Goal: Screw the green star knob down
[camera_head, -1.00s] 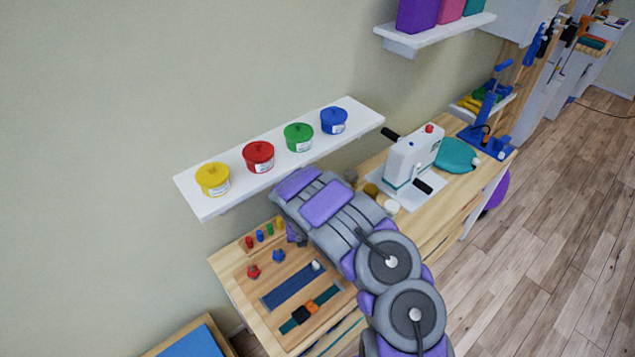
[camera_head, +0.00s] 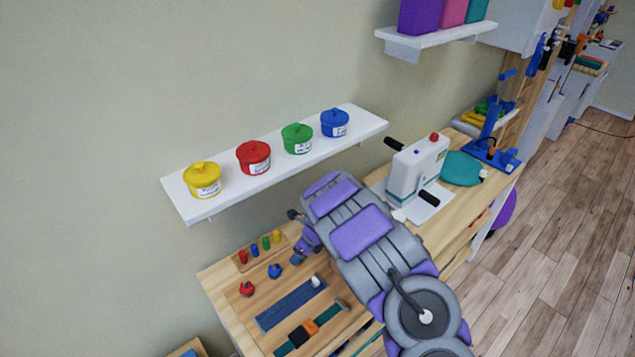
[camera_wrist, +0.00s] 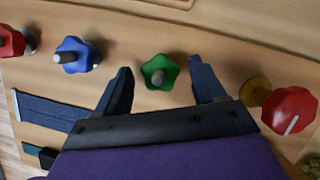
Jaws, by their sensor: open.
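The green star knob (camera_wrist: 160,72) shows in the wrist view on the wooden board, with a grey stud at its middle. My gripper (camera_wrist: 162,80) is open, with one dark finger to the left of the green knob and one to the right, both apart from it. In the head view my gripper (camera_head: 302,240) is over the board, and my arm hides the green knob there. A blue star knob (camera_wrist: 76,56) sits to the left of it; it also shows in the head view (camera_head: 275,271). A red octagonal knob (camera_wrist: 290,110) stands to the right, close to the right finger.
A red star knob (camera_wrist: 10,41) sits at the far left; it also shows in the head view (camera_head: 246,289). Small coloured pegs (camera_head: 260,246) stand in a block behind. A blue strap (camera_head: 291,304) lies in front. A shelf (camera_head: 190,207) with several tubs hangs above.

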